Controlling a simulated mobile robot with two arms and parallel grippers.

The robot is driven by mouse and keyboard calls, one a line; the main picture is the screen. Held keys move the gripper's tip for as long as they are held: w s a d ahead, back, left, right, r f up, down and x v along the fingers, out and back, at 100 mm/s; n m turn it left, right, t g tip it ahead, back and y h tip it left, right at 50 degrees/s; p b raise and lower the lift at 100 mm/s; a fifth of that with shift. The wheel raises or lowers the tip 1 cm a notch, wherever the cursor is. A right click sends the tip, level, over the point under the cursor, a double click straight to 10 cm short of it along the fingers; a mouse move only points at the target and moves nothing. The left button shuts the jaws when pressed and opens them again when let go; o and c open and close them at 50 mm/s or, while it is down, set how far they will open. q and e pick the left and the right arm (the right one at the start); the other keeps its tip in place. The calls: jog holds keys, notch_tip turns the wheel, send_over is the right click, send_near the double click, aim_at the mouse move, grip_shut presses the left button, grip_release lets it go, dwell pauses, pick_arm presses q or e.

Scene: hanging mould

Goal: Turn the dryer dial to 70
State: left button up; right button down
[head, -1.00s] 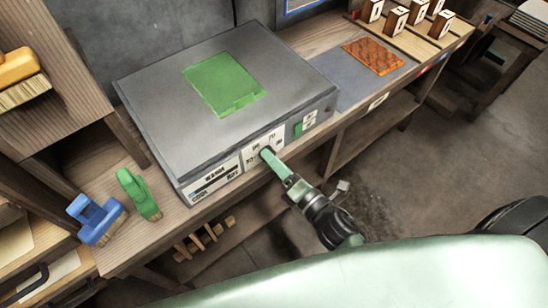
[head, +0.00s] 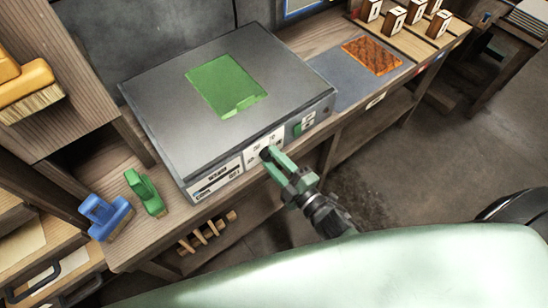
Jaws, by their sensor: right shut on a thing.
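The dryer (head: 170,130) is a wide grey metal box on the wooden bench, with a green sheet (head: 227,86) lying on its top. The dial (head: 264,154) is a small dark knob on the light panel of the dryer's front face, mostly hidden by my right gripper. My right gripper (head: 270,157) reaches up from the lower right, its green fingers shut on the dial. The printed marks around the dial are too small to read for certain. My left gripper is not in view.
A green switch (head: 297,129) sits right of the dial panel. A blue brush (head: 105,216) and a green brush (head: 146,193) stand on the bench at left. A grey mat with an orange-brown patterned slab (head: 372,55) lies to the right. Several numbered wooden blocks (head: 394,20) stand beyond.

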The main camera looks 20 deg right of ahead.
jog(key=shift+m, duration=0.7)
jog(key=c, duration=0.9)
grip_release()
jog(key=b+v, duration=0.1)
jog(key=v, duration=0.7)
jog(key=shift+w+f, duration=0.1)
